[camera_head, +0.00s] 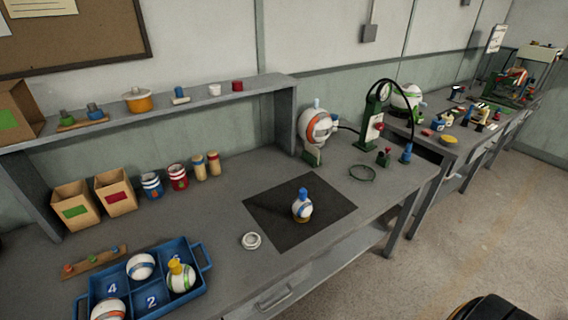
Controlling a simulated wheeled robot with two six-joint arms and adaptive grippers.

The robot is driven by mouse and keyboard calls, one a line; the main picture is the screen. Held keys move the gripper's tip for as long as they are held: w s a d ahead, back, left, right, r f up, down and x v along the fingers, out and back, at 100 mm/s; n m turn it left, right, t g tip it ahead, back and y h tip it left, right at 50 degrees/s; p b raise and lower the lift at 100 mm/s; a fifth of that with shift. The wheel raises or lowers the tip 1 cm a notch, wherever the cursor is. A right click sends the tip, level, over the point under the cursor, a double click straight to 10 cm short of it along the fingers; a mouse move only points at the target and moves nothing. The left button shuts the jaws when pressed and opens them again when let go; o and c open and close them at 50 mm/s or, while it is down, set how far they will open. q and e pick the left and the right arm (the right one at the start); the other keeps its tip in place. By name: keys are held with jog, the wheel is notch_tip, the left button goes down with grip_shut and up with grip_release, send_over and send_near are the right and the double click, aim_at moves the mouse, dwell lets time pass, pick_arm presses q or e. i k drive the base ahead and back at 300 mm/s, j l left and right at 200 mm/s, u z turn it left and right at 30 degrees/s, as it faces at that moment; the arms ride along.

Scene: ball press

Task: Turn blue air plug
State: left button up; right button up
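A small ball (301,209), white with coloured bands, sits on a dark square mat (262,207) on the workbench. A blue plug (303,193) stands upright on top of the ball. Whether it is seated fully in the ball cannot be told at this size. Neither of my grippers shows in the head view, and nothing touches the ball or the plug.
A blue tray (203,257) with several balls stands at the front left. A white ring (251,240) lies left of the mat. A green press (371,125) with a black hose stands at the back right. A shelf (150,113) runs above the bench.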

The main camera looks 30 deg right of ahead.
aim_at(303, 191)
jog(key=l+u, duration=0.1)
jog(key=l, duration=0.35)
jog(key=k+l+u, duration=0.15)
jog(key=l, duration=0.25)
jog(key=k+l+u, duration=0.1)
jog(key=l, duration=0.3)
jog(key=k+l+u, duration=0.1)
jog(key=l, duration=0.3)
jog(key=k+l+u, duration=0.1)
jog(key=l, duration=0.3)
jog(key=k+l+u, duration=0.15)
jog(key=l, duration=0.25)
jog(key=k+l+u, duration=0.1)
jog(key=k+l, duration=0.15)
jog(key=l, duration=0.1)
